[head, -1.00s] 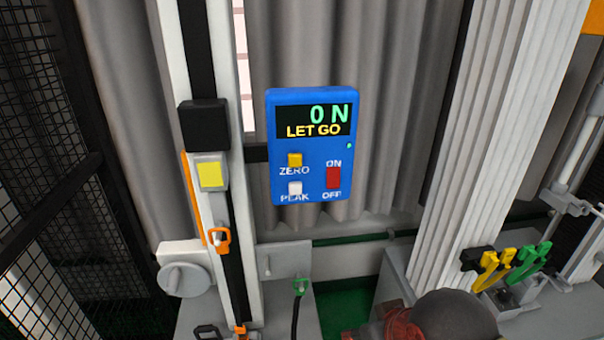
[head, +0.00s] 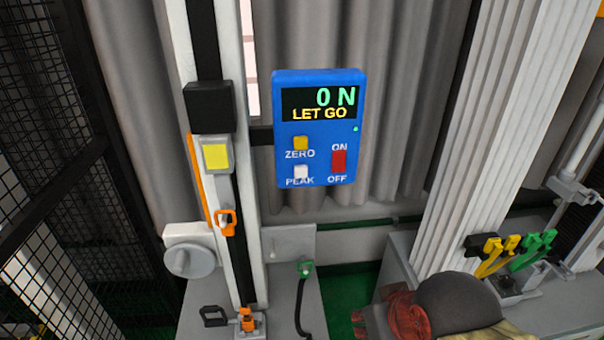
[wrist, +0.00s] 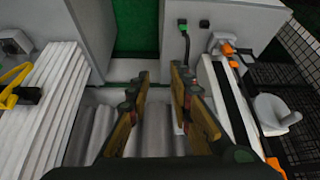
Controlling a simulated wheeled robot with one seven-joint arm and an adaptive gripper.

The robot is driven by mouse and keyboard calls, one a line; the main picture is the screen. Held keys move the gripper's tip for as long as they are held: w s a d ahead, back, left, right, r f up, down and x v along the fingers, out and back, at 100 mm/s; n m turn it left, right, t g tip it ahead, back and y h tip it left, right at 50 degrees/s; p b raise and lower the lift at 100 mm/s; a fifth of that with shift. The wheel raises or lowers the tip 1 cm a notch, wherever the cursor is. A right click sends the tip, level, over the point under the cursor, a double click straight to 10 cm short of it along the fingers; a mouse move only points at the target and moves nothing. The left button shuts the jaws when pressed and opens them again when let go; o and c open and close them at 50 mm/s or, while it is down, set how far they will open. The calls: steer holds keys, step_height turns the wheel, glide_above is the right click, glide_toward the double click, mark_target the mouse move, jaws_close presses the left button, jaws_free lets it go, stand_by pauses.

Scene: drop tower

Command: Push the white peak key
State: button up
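The display (head: 319,103) reads 0 N and LET GO. In the wrist view my gripper (wrist: 160,76) shows two dark fingers with yellow-brown sides, apart with nothing between them. I cannot make out the peak key in the wrist view.
A white rail post (head: 174,60) with a black block (head: 209,105) and yellow pad (head: 217,156) stands left of the meter. A grey knob (head: 190,260) is below. A ribbed white column (head: 480,130) and coloured clips (head: 533,250) are at right. Black mesh (head: 60,140) is far left.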

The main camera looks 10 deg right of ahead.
jaws_close()
stand_by(1.3)
